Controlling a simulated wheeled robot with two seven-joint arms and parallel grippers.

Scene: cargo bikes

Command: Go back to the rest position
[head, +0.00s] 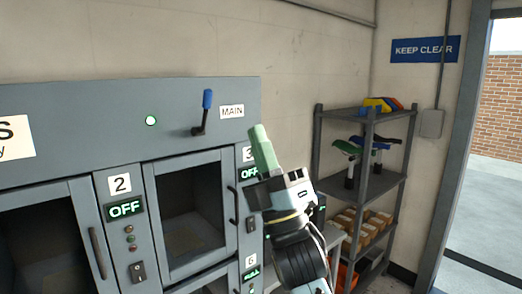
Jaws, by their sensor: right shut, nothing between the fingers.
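My right gripper (259,135) is raised in front of the grey cabinet's right end, with its pale green fingers pointing up. The fingers are shut together with nothing between them. They are just right of and below the MAIN label (232,111), and apart from the blue-handled lever (207,100). The gripper partly covers the number 3 label and its OFF display (249,173). My left gripper is not in view.
The grey cabinet (120,95) has a lit green lamp (151,121), windowed doors and an OFF display (125,208) under number 2. A grey shelf rack (362,113) holding saddles (380,142) and boxes stands right. An open doorway is at far right.

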